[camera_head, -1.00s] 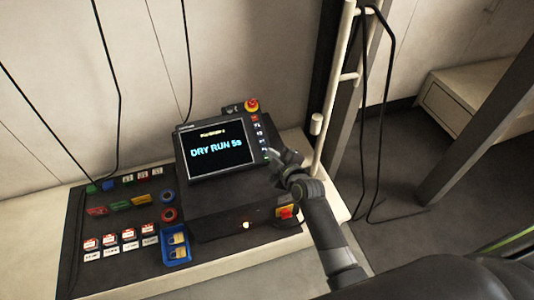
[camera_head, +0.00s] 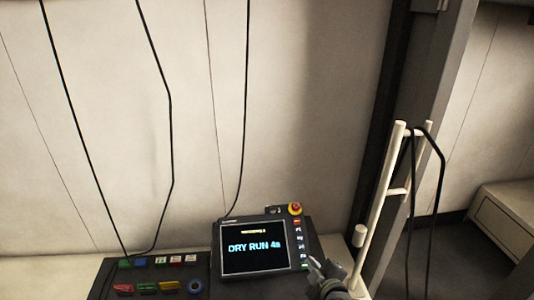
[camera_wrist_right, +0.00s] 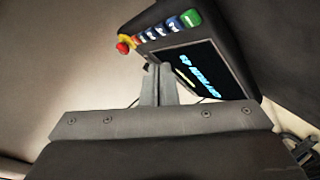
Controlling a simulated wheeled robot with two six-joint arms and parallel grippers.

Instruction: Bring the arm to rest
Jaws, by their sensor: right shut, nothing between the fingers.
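My right gripper (camera_head: 314,264) is at the lower middle of the head view, just right of the control panel's screen (camera_head: 255,247), which reads "DRY RUN 4s". The right wrist view shows its two fingers (camera_wrist_right: 158,84) together with nothing between them. The panel (camera_wrist_right: 205,65) lies beyond the fingertips there, with its coloured buttons and red knob. I cannot tell whether the fingertips touch it. Most of my right arm is below the head view. My left gripper is not in view.
A red emergency knob (camera_head: 295,209) sits at the panel's top right corner. Coloured tags (camera_head: 147,287) lie on the dark board to the left. A white upright rack (camera_head: 380,205) with hanging black cables stands to the right of the gripper.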

